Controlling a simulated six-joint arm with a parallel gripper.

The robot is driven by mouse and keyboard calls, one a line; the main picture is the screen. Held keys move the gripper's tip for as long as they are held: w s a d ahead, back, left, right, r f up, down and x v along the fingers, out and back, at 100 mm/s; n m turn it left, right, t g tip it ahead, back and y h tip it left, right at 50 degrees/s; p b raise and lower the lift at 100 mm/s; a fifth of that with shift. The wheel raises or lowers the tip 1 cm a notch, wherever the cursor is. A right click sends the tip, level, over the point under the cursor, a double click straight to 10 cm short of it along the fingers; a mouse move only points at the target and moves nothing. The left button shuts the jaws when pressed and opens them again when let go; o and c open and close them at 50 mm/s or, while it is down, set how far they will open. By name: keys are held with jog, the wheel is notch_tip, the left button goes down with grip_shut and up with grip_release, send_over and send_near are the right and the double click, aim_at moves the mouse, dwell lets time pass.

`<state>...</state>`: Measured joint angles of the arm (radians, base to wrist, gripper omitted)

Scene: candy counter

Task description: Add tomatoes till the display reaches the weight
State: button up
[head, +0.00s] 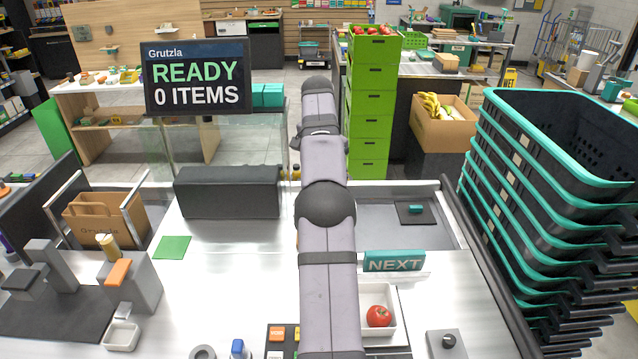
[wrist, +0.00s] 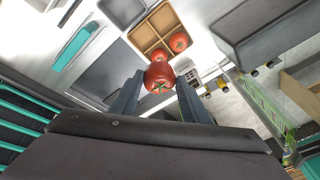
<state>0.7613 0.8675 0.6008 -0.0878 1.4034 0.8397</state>
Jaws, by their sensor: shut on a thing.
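My gripper (wrist: 158,84) shows in the wrist view, its two dark fingers closed on a red tomato (wrist: 160,76). In the head view my own arm hides the gripper and this tomato. In the head view another view of a tomato (head: 378,316) shows in a white tray (head: 391,341) at the near edge. The dark display (head: 196,77) reads "READY 0 ITEMS"; no weight is legible.
A teal NEXT bar (head: 394,262) lies right of my arm. Stacked black baskets (head: 545,180) stand at the right edge. A long black box (head: 227,192) and a green square (head: 172,247) are on the left counter. White counter around the green square is clear.

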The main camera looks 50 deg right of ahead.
jog(key=s+a+r+m+p, duration=0.1)
jog(key=s+a+r+p, duration=0.25)
jog(key=s+r, duration=0.7)
jog(key=s+a+f+n, duration=0.1)
jog(key=s+a+f, duration=0.4)
jog(key=f, duration=0.3)
jog(key=s+a+f+n, duration=0.1)
jog(key=s+a+f, duration=0.4)
jog(key=f, duration=0.3)
jog(key=shift+s+a+p, duration=0.15)
jog(key=shift+a+p, duration=0.15)
jog(key=shift+p, duration=0.1)
jog(key=shift+f, duration=0.1)
